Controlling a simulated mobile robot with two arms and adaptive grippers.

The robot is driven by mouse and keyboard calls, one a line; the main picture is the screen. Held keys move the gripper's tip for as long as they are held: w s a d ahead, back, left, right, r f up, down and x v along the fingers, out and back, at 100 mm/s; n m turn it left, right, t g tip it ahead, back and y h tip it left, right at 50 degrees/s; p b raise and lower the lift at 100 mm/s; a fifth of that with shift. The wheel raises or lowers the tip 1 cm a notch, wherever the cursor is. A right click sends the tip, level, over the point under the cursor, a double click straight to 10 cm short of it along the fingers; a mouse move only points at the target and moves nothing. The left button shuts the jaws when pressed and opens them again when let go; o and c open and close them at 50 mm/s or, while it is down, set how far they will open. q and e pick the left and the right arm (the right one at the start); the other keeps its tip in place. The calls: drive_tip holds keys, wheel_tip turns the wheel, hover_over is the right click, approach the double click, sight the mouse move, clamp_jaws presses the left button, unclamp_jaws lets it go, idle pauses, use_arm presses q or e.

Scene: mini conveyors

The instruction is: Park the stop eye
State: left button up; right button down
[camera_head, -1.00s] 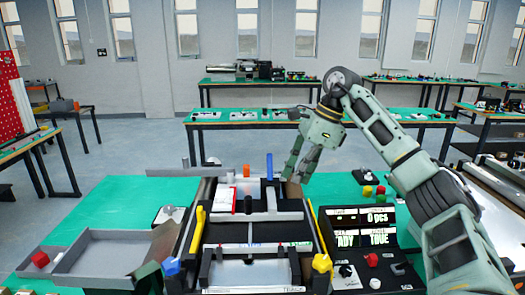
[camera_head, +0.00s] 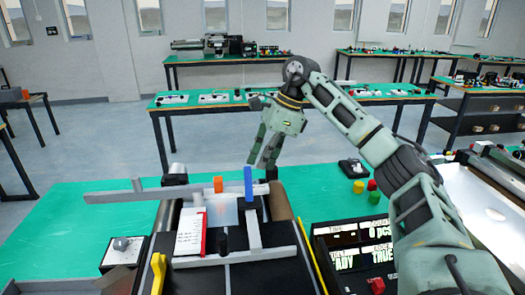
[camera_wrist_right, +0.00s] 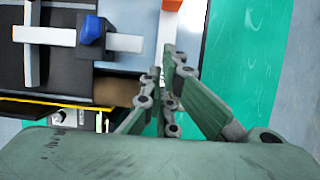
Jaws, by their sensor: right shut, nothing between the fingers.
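I cannot tell for sure which part is the stop eye. A blue post (camera_head: 248,183) stands on a light grey bar at the far end of the small conveyor (camera_head: 262,275). An orange block (camera_head: 218,185) stands left of it. In the right wrist view the blue post (camera_wrist_right: 92,30) sits on the pale bar, and part of the orange block (camera_wrist_right: 172,5) shows at the top edge. My right gripper (camera_head: 262,163) is shut and empty, just beyond and right of the blue post, apart from it. Its fingers (camera_wrist_right: 163,72) also show in the wrist view. My left gripper is not in view.
A long grey bar (camera_head: 130,192) crosses the conveyor's far left side. A black knob (camera_head: 222,243) and a red-edged white card (camera_head: 190,235) are on the conveyor. A display panel (camera_head: 350,245) and small coloured cubes (camera_head: 358,187) are at right. Green tabletop (camera_head: 70,220) is clear at left.

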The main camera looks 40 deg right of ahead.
sight(218, 185)
drive_tip(key=p+x, duration=0.1)
drive_tip(key=x, duration=0.5)
drive_tip(key=shift+w+d, duration=0.1)
drive_tip(key=a+p, duration=0.1)
drive_tip(key=w+a, duration=0.1)
drive_tip(key=a, duration=0.1)
drive_tip(key=shift+w+r+p, duration=0.15)
drive_tip(key=shift+w+p, duration=0.2)
drive_tip(key=shift+w+a, duration=0.2)
drive_tip(key=shift+a, duration=0.1)
drive_tip(key=shift+d, duration=0.15)
drive_tip(key=w+a, duration=0.1)
drive_tip(key=a, duration=0.1)
drive_tip(key=w+a, duration=0.2)
drive_tip(key=a, duration=0.1)
drive_tip(key=w+a+p, duration=0.1)
drive_tip(key=w+a, duration=0.1)
drive_tip(key=a, duration=0.1)
drive_tip(key=shift+s, duration=0.15)
